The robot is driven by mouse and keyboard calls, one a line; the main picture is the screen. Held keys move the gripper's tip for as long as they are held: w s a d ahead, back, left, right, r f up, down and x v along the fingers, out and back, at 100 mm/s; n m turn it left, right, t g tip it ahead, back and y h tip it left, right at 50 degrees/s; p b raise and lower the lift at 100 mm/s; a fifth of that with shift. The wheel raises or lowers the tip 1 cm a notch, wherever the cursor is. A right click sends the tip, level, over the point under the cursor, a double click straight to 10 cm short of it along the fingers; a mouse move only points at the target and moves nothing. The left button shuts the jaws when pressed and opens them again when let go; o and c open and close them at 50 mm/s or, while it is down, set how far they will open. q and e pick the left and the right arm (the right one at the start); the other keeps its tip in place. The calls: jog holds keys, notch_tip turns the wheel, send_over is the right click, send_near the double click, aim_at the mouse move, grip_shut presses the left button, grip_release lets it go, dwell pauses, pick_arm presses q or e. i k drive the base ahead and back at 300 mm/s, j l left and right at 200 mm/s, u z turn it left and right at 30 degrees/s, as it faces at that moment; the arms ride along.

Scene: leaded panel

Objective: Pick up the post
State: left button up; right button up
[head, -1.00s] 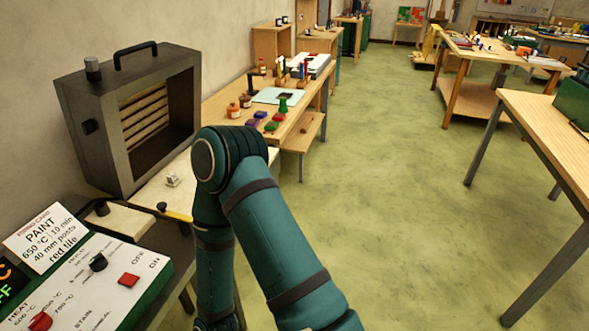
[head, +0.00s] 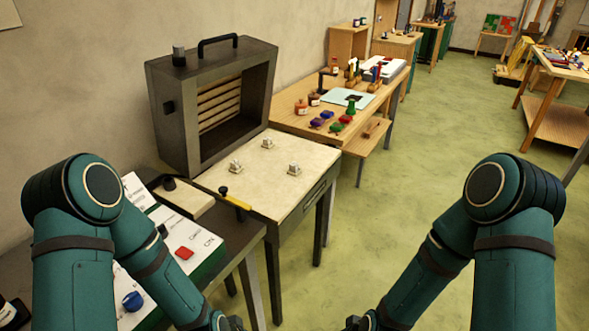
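Several small pale posts stand apart on the cream-topped table in front of the kiln: one at the back (head: 267,144), one at the left (head: 235,167) and one at the right (head: 294,169). They are too small to compare in height. My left gripper (head: 232,323) and my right gripper (head: 354,323) show only in part at the bottom edge, both well short of the posts. Their fingers are cut off or unclear, so I cannot tell whether they are open. No post is seen in either one.
The open-fronted grey kiln (head: 190,110) stands behind the cream-topped table (head: 262,190). A yellow-handled tool (head: 236,202) lies at its left edge. A wooden bench (head: 295,124) holds jars and coloured pieces. Green floor is free at right.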

aim_at(293, 167)
jog(key=i+l+u, duration=0.15)
jog(key=i+l, duration=0.15)
jog(key=i+l+u, duration=0.15)
jog(key=i+l, duration=0.15)
jog(key=l, duration=0.15)
jog(key=i+l+u, duration=0.15)
jog(key=l, duration=0.3)
jog(key=i+l+u, duration=0.15)
jog(key=i+l, duration=0.2)
jog(key=l, duration=0.1)
